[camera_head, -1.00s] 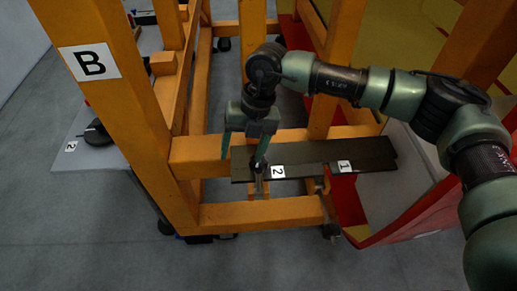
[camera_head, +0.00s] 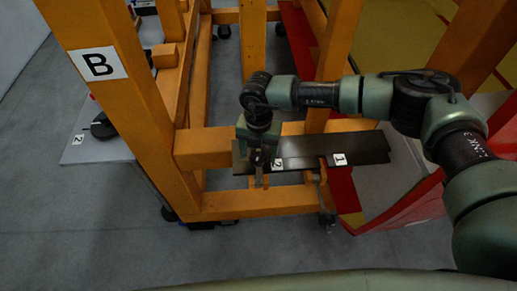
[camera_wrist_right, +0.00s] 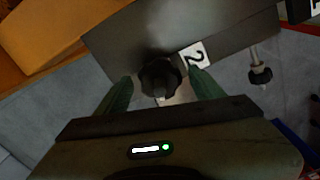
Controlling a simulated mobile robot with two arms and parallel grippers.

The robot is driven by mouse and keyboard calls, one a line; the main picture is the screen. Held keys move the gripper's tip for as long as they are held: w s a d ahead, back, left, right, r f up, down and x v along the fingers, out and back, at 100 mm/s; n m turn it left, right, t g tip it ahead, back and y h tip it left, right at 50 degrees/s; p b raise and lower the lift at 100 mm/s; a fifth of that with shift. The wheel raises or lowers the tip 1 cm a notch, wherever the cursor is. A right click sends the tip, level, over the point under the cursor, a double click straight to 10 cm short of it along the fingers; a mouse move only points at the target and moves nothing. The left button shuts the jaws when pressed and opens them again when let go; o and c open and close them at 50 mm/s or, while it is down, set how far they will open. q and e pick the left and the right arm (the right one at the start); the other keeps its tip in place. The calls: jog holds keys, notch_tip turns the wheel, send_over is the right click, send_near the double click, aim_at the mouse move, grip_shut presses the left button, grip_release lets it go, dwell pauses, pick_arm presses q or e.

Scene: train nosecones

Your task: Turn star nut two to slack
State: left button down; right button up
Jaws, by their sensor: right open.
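Star nut two (camera_wrist_right: 160,78) is a black lobed knob beside the white label "2" (camera_wrist_right: 195,56) at the edge of a dark plate (camera_wrist_right: 130,40). In the right wrist view it lies between the fingertips of my right gripper (camera_wrist_right: 158,85). The green fingers are apart, one on each side, and I cannot tell whether they touch it. In the head view my right gripper (camera_head: 256,158) is over the plate (camera_head: 355,147) just left of label "2" (camera_head: 277,164), and it largely hides the nut. My left gripper is not in view.
Another black knob (camera_wrist_right: 260,75) on a rod shows at right in the wrist view. Label "1" (camera_head: 340,159) is on the plate. Orange frame posts, one marked "B" (camera_head: 97,65), stand around the arm. A red-edged panel (camera_head: 400,208) is at right.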

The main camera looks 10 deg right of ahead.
jog(key=c, duration=1.4)
jog(key=shift+f+n+b, duration=0.2)
jog(key=shift+n+b, duration=0.3)
jog(key=shift+b, duration=0.5)
jog(key=n+b, duration=0.3)
jog(key=b, duration=0.3)
jog(key=n+b, duration=0.4)
jog(key=b, duration=0.1)
jog(key=shift+f+n+b, duration=0.2)
jog(key=shift+n+b, duration=0.1)
jog(key=shift+b, duration=0.1)
jog(key=n+b, duration=0.7)
jog(key=b, duration=0.1)
jog(key=shift+a+r, duration=0.1)
jog(key=shift+r, duration=0.05)
jog(key=n+b, duration=0.2)
jog(key=shift+r+n, duration=0.1)
jog(key=shift+n, duration=0.3)
jog(key=shift+r+n+b, duration=0.15)
jog(key=shift+n+b, duration=0.85)
jog(key=shift+n, duration=0.5)
jog(key=o, duration=1.4)
